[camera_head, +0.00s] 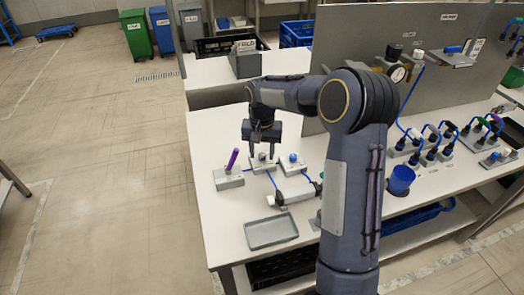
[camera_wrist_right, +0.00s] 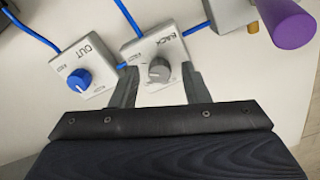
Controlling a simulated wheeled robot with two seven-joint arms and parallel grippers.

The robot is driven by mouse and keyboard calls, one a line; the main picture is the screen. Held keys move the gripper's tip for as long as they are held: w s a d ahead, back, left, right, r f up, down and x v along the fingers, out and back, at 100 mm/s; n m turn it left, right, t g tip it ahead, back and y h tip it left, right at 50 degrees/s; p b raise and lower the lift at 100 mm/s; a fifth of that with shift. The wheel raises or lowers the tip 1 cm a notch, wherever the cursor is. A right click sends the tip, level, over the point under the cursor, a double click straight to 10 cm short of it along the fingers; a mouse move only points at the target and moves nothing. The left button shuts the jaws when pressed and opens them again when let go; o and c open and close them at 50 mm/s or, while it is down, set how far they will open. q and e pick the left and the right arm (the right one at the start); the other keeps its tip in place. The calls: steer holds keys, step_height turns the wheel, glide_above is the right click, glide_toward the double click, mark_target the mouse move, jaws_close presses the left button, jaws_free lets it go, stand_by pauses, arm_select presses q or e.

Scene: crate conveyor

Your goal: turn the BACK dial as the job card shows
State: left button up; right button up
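The BACK dial is a grey knob (camera_wrist_right: 158,70) on a small light-grey block marked BACK (camera_wrist_right: 152,48), with blue tubing running to it. In the head view its block (camera_head: 262,163) stands on the white table under my right gripper. My right gripper (camera_wrist_right: 160,74) is open, with one fingertip on each side of the grey knob and gaps visible between fingers and knob. It also shows in the head view (camera_head: 263,150), pointing down. The knob's pointer direction is hard to make out. My left gripper is not in view. I cannot make out a readable job card.
A blue OUT dial (camera_wrist_right: 79,79) stands beside the BACK block. A purple-handled unit (camera_head: 229,178) stands on the other side. An empty grey tray (camera_head: 271,246) lies near the table's front, and a blue cup (camera_head: 402,180) stands right of my arm.

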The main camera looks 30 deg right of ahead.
mark_target(262, 155)
step_height(262, 155, up, 7)
steer(key=shift+r, duration=0.45)
stand_by(0.3)
stand_by(0.5)
steer(key=shift+s, duration=0.1)
steer(key=s+a+r+n+t+y, duration=0.2)
steer(key=s+a, duration=0.2)
steer(key=s, duration=0.7)
steer(key=s+a+r+n+t+y, duration=0.1)
steer(key=s+a+r+n+t, duration=0.15)
steer(key=s, duration=0.85)
steer(key=s+a+f+t, duration=0.1)
steer(key=s+a+f, duration=0.3)
steer(key=s+a, duration=0.1)
steer(key=shift+s+n+y, duration=0.4)
steer(key=shift+s+n, duration=0.05)
steer(key=shift+s, duration=0.4)
